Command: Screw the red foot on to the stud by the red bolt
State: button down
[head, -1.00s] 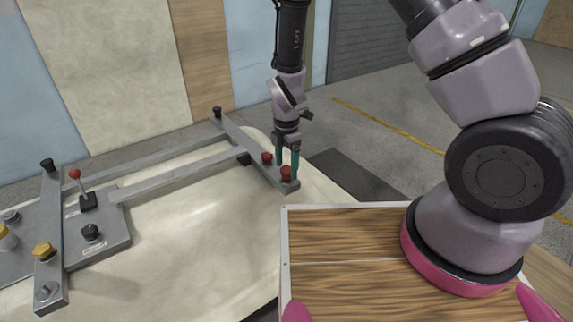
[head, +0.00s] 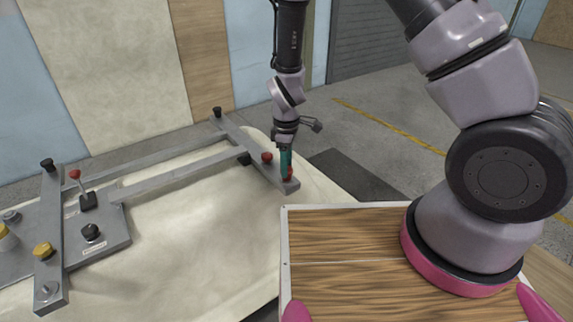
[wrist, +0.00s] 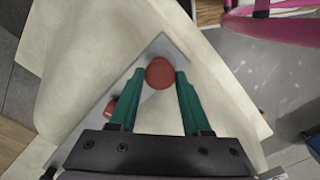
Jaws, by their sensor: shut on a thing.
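The red foot (head: 290,173) stands at the near right end of the grey metal bar (head: 262,170), partly hidden by my teal fingers. In the wrist view the red foot (wrist: 159,73) is a round disc between my fingertips, by the bar's pointed-looking corner. My gripper (head: 286,170) points down and is shut on the red foot. The stud is hidden under the foot. The red bolt (head: 267,157) stands on the same bar, just behind and left of the foot. In the wrist view the red bolt (wrist: 109,107) is partly covered by the left finger.
A metal frame lies on the pale shell (head: 190,235). At left are a yellow bolt (head: 43,250), a red-knobbed lever (head: 75,175) and a black knob (head: 91,232). Another black knob (head: 217,112) is at the bar's far end. A wooden-topped surface (head: 345,235) is nearer me.

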jog(key=m, duration=0.3)
jog(key=shift+c, duration=1.4)
grip_release()
jog(key=shift+c, duration=0.8)
